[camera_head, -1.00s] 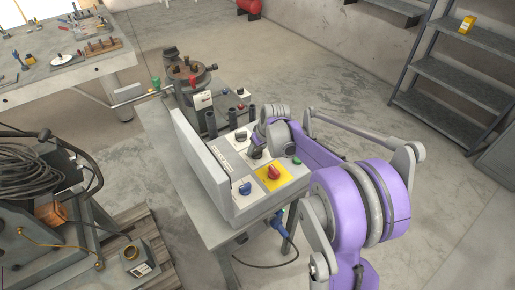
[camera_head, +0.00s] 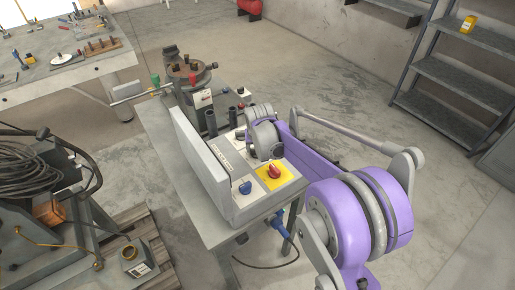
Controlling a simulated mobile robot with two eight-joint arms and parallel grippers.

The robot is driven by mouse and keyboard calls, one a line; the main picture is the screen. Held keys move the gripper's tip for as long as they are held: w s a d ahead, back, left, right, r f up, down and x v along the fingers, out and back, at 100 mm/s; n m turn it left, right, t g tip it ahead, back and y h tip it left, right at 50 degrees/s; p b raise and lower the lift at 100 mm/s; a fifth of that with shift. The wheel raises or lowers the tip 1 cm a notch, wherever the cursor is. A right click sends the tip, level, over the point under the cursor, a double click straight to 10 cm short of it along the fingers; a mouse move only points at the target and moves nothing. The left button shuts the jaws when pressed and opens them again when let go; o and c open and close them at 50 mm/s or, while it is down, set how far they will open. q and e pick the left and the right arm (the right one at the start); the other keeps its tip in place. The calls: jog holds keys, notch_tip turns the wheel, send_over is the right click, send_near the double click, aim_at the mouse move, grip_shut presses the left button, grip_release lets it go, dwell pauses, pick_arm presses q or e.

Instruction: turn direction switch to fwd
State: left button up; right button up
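The control box (camera_head: 235,213) sits on the near end of a grey metal table. Its top has a blue knob (camera_head: 245,187) on a white plate and a red knob (camera_head: 274,171) on a yellow plate. I cannot read the labels, so I cannot tell which knob is the direction switch. My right gripper (camera_head: 268,150), on the purple arm from the right, is over the far part of the panel. It hides the controls there. Its fingers are too small and covered to show whether they are apart or touching a knob. My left gripper is out of view.
A round fixture (camera_head: 190,72) stands at the table's far end, with dark upright cylinders (camera_head: 211,122) nearer the box. A tall grey plate (camera_head: 200,150) borders the panel's left side. A workbench (camera_head: 60,75) is at the far left, shelves (camera_head: 465,85) at the right.

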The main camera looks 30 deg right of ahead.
jog(key=shift+a+m+g+h, duration=0.1)
jog(key=shift+m+g+h, duration=0.35)
jog(key=shift+m, duration=1.15)
jog(key=o, duration=1.4)
jog(key=shift+c, duration=0.2)
jog(key=v, duration=1)
jog(key=shift+a+r, duration=0.2)
jog(key=shift+r, duration=0.15)
jog(key=shift+s+f, duration=0.1)
jog(key=shift+s, duration=0.1)
